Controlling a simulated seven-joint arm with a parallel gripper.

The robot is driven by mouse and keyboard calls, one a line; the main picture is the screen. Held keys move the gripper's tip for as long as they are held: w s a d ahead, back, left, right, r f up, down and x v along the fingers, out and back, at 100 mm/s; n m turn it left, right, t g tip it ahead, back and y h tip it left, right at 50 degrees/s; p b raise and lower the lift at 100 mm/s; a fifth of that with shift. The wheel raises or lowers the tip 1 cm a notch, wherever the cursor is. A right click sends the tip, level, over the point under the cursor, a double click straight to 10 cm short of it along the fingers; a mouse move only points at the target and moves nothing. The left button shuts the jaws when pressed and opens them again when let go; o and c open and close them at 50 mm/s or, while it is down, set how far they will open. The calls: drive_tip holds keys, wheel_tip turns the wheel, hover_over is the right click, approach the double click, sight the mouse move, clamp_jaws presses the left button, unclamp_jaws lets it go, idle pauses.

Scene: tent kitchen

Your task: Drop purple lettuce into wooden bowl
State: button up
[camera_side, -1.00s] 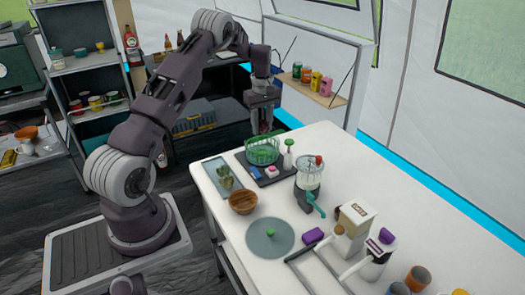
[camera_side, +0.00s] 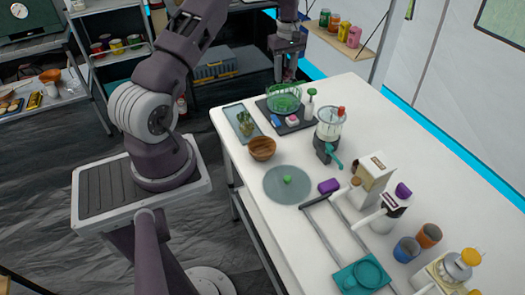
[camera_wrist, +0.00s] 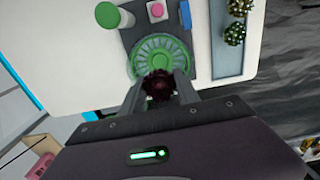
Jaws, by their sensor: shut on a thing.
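My gripper (camera_side: 288,76) is just above the back edge of the green basket (camera_side: 284,98). In the wrist view, its fingers (camera_wrist: 160,88) are shut on a dark purple, leafy lump, the purple lettuce (camera_wrist: 159,84). The lettuce hangs over the rim of the green basket (camera_wrist: 166,52). In the side view the lettuce is too small to make out. The wooden bowl (camera_side: 262,149) stands on the white table, nearer the side camera than the basket. It is out of the wrist view.
A dark tray (camera_side: 293,127) carries the basket, a green-topped bottle (camera_side: 310,103) and small blocks. A shallow tray with green plants (camera_side: 243,123) lies left of it. A blender (camera_side: 328,135) stands to the right. A round grey mat (camera_side: 284,188) lies in front of the bowl.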

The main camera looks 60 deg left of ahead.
drive_tip(key=s+d+r, duration=0.2)
drive_tip(key=s+d, duration=1.4)
drive_tip(key=d, duration=0.3)
drive_tip(key=shift+s+d+f, duration=0.1)
drive_tip(key=shift+s+f, duration=0.05)
drive_tip(key=shift+f, duration=1.3)
drive_tip(key=shift+s+d+f, duration=0.1)
drive_tip(key=shift+f, duration=1.3)
drive_tip(key=o, duration=1.1)
drive_tip(key=shift+c, duration=0.2)
wheel_tip(320, 180, up, 7)
